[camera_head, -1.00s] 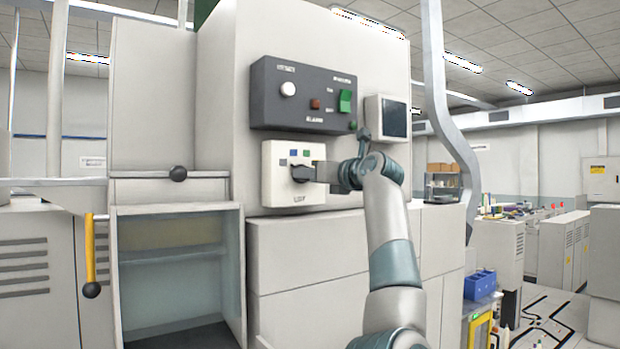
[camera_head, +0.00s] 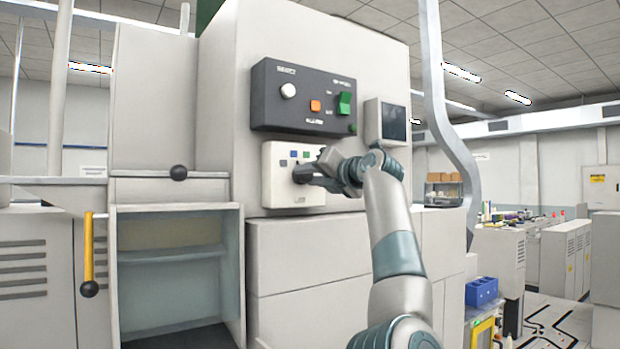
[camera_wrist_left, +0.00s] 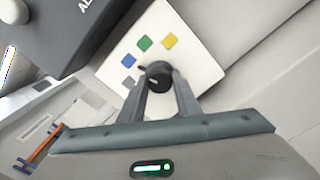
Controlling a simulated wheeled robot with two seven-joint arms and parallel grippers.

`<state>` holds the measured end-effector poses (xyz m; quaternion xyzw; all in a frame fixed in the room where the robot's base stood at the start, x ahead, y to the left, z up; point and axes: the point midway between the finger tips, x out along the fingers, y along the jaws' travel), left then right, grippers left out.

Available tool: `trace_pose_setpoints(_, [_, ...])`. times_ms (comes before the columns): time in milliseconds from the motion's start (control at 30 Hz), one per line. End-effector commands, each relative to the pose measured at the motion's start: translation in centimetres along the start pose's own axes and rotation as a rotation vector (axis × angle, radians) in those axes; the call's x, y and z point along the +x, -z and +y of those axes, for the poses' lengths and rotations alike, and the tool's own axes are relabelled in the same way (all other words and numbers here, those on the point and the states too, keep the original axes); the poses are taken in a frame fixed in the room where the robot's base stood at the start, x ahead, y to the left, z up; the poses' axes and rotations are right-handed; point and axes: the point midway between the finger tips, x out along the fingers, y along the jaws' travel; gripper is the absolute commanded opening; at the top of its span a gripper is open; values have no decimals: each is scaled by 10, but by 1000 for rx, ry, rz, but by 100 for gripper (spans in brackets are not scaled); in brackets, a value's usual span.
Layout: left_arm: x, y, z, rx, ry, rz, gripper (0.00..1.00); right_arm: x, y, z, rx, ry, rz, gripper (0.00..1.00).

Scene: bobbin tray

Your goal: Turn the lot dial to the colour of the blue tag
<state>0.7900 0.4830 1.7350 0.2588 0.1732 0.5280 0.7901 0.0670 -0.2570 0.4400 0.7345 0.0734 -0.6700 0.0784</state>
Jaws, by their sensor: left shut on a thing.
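The lot dial (camera_wrist_left: 157,76) is a dark round knob on a pale plate (camera_wrist_left: 195,73). In the wrist view, colour marks sit around it: grey, blue (camera_wrist_left: 128,60), green (camera_wrist_left: 144,43) and yellow (camera_wrist_left: 170,40). A small nub on the dial points up and left, toward the blue and grey side; I cannot tell exactly which. My left gripper (camera_wrist_left: 159,80) is shut on the dial, one finger on each side. In the head view, the gripper (camera_head: 308,174) covers most of the dial and the yellow mark. I cannot make out a blue tag. My right gripper is out of view.
A dark control panel (camera_head: 275,118) with a white knob, an orange light and a green switch sits just above the plate. A small screen (camera_head: 393,122) is to its right. A yellow handle (camera_head: 89,250) hangs at left. A blue bin (camera_head: 481,291) stands low at right.

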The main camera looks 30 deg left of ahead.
Motion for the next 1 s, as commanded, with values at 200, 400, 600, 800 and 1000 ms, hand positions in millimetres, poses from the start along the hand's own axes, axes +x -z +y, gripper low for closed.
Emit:
trace_pose_setpoints(200, [0, -2, 1, 0, -1, -3, 8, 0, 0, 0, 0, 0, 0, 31])
trace_pose_setpoints(400, [0, -2, 1, -1, 0, -3, 49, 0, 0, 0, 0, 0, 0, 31])
trace_pose_setpoints(600, [0, -1, 0, -1, 0, -1, 49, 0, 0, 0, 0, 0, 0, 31])
trace_pose_setpoints(800, [-4, 0, -1, -1, 0, -1, 49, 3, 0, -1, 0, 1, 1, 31])
trace_pose_setpoints(1000, [-21, 2, -2, -2, 1, -2, 49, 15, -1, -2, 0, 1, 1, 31])
